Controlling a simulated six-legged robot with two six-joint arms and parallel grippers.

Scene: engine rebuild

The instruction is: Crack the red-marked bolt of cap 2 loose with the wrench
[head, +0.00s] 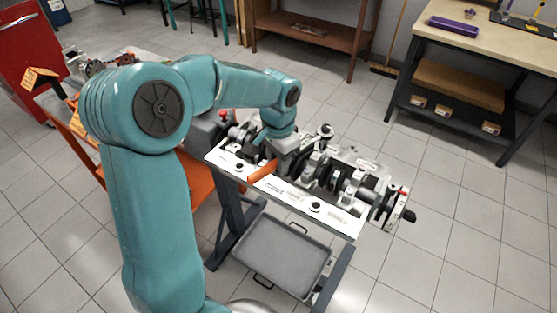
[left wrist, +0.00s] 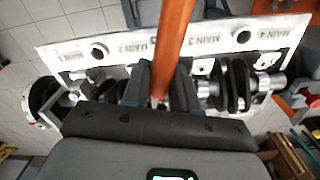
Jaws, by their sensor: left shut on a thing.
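My left gripper (head: 277,150) is over the near side of the engine block (head: 290,191), left of its middle. It is shut on the wrench, whose orange handle (head: 263,172) sticks out toward the near edge. In the left wrist view the orange handle (left wrist: 175,35) runs up between the two dark fingers (left wrist: 162,88). It crosses the white rail (left wrist: 205,40) between the labels MAIN 2 and MAIN 3. The wrench's head, cap 2 and the red-marked bolt cannot be made out; the gripper covers much of that area. My right gripper is not in view.
The crankshaft (head: 345,185) lies along the block, its end sticking out at the right. A grey tray (head: 282,255) sits low under the block's stand. A workbench (head: 490,45) stands back right, a red cabinet (head: 28,55) back left. The floor at right is clear.

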